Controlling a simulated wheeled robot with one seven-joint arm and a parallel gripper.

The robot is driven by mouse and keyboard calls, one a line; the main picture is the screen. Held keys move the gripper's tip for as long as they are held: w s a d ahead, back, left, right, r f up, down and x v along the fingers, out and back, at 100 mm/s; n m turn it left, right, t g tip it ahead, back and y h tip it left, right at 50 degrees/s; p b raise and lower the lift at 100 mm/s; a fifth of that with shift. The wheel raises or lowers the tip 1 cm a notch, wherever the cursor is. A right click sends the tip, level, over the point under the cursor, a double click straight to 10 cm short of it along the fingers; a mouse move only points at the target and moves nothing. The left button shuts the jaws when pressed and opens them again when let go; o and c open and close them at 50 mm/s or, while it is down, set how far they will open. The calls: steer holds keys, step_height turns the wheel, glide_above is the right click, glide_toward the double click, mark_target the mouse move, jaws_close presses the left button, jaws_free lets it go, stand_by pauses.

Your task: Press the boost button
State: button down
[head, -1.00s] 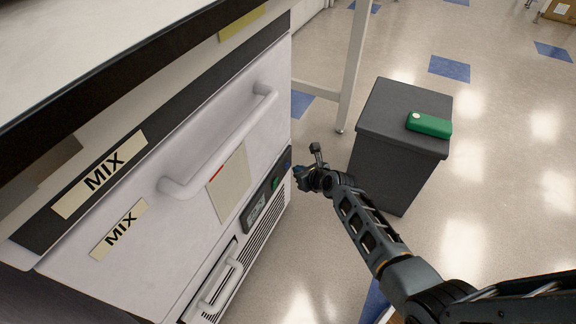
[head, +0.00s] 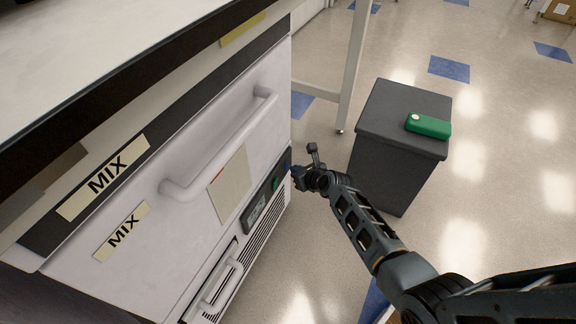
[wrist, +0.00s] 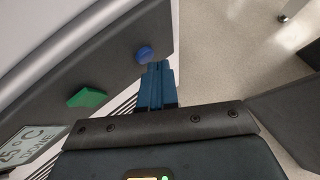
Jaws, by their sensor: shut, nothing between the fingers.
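The white machine with two MIX labels has a dark control panel at its right end, seen in the head view. In the wrist view the panel carries a round blue button (wrist: 145,54), a green button (wrist: 88,98) and a display (wrist: 27,148) with a temperature and a word like DONE. No boost label is readable. My gripper (wrist: 158,66) has its blue fingers shut and empty, with the tips right beside the blue button. I cannot tell whether they touch it. In the head view my gripper (head: 290,169) is at the panel's right end, right of the green button (head: 276,184).
The machine has a long white handle (head: 220,150) and a lower small handle (head: 221,288). A pale table leg (head: 352,75) rises behind. Open floor lies right.

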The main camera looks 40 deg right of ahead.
steer(key=shift+w+a, duration=0.1)
steer(key=shift+w, duration=0.25)
stand_by(0.7)
steer(key=shift+s, duration=0.15)
stand_by(0.3)
steer(key=shift+s+d+p, duration=0.25)
steer(key=shift+s+p, duration=0.1)
steer(key=shift+s, duration=0.25)
steer(key=s, duration=0.1)
steer(key=s+d, duration=0.1)
steer(key=s, duration=0.2)
steer(key=shift+s+d, duration=0.35)
steer(key=shift+s, duration=0.05)
stand_by(0.8)
